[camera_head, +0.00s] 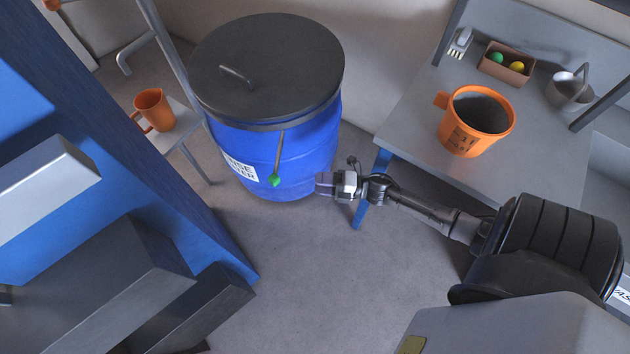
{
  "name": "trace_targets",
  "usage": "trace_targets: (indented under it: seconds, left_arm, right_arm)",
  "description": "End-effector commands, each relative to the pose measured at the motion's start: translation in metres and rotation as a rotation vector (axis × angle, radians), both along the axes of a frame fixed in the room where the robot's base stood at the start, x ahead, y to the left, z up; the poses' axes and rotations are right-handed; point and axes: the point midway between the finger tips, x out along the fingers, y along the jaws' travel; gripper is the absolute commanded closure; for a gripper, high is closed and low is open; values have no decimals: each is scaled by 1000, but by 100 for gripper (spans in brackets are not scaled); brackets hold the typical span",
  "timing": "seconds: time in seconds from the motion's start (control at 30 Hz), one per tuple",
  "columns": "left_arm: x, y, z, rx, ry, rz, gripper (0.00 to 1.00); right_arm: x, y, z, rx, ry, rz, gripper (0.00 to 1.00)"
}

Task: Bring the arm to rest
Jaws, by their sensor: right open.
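My right arm (430,208) reaches in from the lower right across the front of the grey table. Its gripper (322,184) points left, close in front of the right side of the blue drum (262,150). The gripper is open and I see nothing between its fingers. I cannot tell whether it touches the drum. My left gripper does not show.
The drum has a dark lid (265,55) with a handle and a green-tipped stick (276,165) at its front. An orange bucket (478,125) stands on the grey table (420,110). An orange jug (154,108) stands at left. Floor (300,270) in front is clear.

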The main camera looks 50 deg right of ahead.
Motion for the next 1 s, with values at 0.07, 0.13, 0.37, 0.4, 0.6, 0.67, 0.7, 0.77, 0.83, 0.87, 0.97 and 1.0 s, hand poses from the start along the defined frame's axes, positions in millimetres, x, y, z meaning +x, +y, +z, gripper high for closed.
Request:
trace_targets:
  seconds: [0.07, 0.13, 0.37, 0.4, 0.6, 0.67, 0.7, 0.77, 0.83, 0.87, 0.97, 1.0]
  left_arm:
    - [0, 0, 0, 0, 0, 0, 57]
    - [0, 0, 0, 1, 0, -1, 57]
    - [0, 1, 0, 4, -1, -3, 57]
    - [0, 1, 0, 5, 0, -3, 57]
    - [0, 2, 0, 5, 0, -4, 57]
    - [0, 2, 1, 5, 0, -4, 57]
    - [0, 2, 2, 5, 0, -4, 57]
    - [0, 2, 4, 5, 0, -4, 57]
    - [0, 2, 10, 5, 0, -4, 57]
    - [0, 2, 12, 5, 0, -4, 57]
    - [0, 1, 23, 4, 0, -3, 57]
    - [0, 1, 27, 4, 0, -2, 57]
  right_arm:
    - [-1, 0, 0, 0, 0, 0, 43]
    - [-1, -1, 0, 0, 0, 0, 43]
    - [0, -1, 0, 0, 0, 0, 43]
    - [0, -1, 0, 0, 0, 0, 43]
    - [0, 0, 0, 0, 0, -1, 43]
    - [0, 0, 1, 3, 2, -5, 43]
    - [1, 0, 3, 9, 7, -15, 43]
    - [2, 2, 7, 27, 19, -43, 43]
    - [6, 5, 15, 65, 47, -102, 43]
    - [7, 7, 18, 88, 65, -136, 43]
    - [10, 12, 34, 188, 147, -277, 43]
    - [10, 14, 40, 235, 189, -339, 43]
